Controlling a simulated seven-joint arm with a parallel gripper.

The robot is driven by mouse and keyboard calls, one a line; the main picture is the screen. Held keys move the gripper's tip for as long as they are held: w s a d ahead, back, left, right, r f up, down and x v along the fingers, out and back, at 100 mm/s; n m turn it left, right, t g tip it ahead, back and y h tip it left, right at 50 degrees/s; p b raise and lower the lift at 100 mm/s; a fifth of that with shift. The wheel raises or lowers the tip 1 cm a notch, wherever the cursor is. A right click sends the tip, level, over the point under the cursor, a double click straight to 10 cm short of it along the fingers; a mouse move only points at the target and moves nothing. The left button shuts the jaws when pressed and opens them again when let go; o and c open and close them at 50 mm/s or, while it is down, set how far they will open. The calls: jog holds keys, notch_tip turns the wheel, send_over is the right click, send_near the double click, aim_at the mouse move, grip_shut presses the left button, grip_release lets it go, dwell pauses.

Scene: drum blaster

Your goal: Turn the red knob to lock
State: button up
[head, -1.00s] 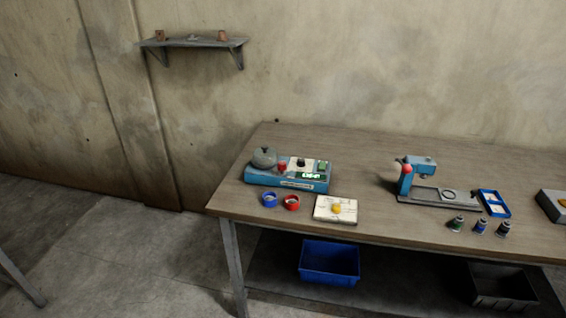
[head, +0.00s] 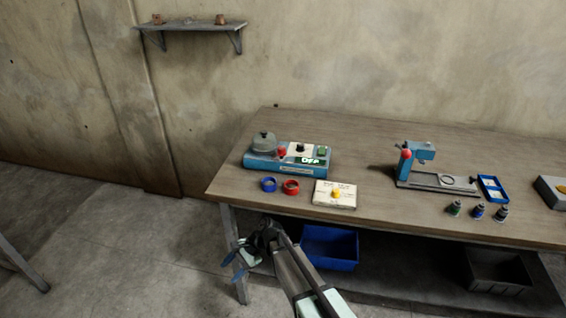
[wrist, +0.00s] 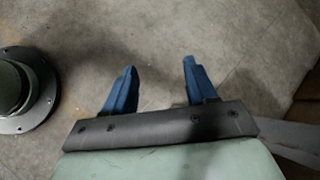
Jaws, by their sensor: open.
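A blue machine (head: 287,163) with a grey round lid (head: 264,143) sits at the left of the table. A red knob (head: 282,152) is on its top, beside a black knob (head: 301,148) and a lit green display. The display seems to read "OFF". My gripper (head: 233,265) is in front of the table's left end, below the tabletop and well away from the machine. In the wrist view its two blue fingers (wrist: 158,85) are apart with nothing between them, over the floor.
Blue and red rings (head: 291,187) and a white box with a yellow knob (head: 335,195) lie in front of the machine. A blue press (head: 408,165) and several small bottles (head: 478,211) stand to the right. A blue bin (head: 330,248) is under the table (head: 232,185).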

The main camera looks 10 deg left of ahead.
jog(key=a+r+y, duration=0.1)
jog(key=a+r, duration=0.9)
notch_tip(320, 180, up, 34)
jog(key=n+t+h, duration=0.5)
jog(key=n+t, duration=0.3)
jog(key=n, duration=0.7)
send_over(282, 148)
jog(key=s+d, duration=0.4)
jog(key=x, duration=1.2)
jog(key=shift+w+f, duration=0.3)
jog(key=shift+c, duration=0.3)
jog(key=c, duration=1)
